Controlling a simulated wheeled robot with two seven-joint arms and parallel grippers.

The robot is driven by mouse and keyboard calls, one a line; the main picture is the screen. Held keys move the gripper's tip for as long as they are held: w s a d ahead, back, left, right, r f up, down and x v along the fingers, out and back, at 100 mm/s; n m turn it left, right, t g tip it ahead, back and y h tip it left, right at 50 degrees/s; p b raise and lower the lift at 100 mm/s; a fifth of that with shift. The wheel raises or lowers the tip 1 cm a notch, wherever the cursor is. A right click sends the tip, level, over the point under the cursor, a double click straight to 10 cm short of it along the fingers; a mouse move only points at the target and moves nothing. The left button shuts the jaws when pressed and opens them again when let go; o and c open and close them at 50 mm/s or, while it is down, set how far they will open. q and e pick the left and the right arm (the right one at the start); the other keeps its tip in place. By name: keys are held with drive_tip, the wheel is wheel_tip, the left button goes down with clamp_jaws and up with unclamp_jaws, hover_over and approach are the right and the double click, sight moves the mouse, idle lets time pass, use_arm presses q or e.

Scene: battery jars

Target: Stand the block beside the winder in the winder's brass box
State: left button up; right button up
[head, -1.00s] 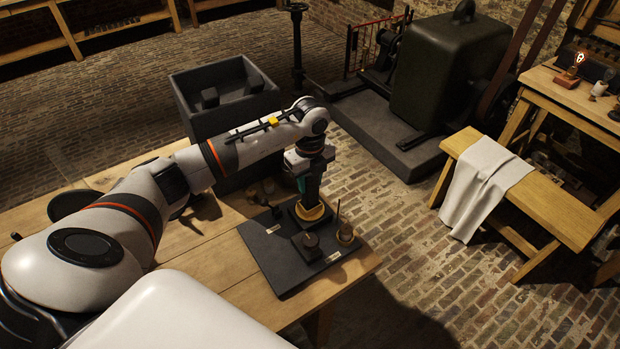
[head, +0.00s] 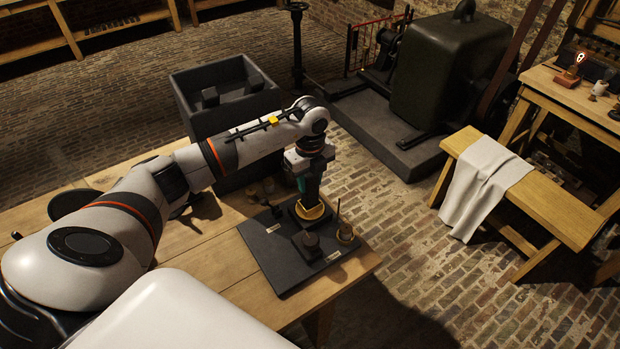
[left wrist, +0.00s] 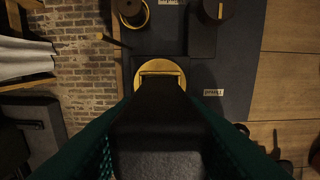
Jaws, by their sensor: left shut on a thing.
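My left gripper (left wrist: 157,110) is shut on a dark block (left wrist: 155,98), its green-padded fingers on both sides in the left wrist view. The block's far end is at a brass-rimmed box (left wrist: 162,67), whose rim shows around that end; I cannot tell how deep the block sits inside. In the head view my left gripper (head: 309,190) points down over the brass box (head: 310,212) on a dark board (head: 262,247). Beside it stand a dark squat piece (head: 307,243) and a brass cup with an upright rod (head: 345,233); which one is the winder is unclear. My right gripper is out of view.
The board lies on a wooden table (head: 200,250) near its right end. Small objects (head: 265,188) stand behind the board. A grey open bin (head: 222,120) stands beyond the table. A wooden bench with a cloth (head: 480,180) is to the right, across brick floor.

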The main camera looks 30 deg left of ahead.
use_arm(q)
drive_tip(key=shift+f+b, duration=0.55)
drive_tip(key=shift+f, duration=0.2)
drive_tip(key=o, duration=1.2)
wheel_tip(320, 180, up, 11)
drive_tip(key=b, duration=0.3)
drive_tip(key=shift+r, duration=0.55)
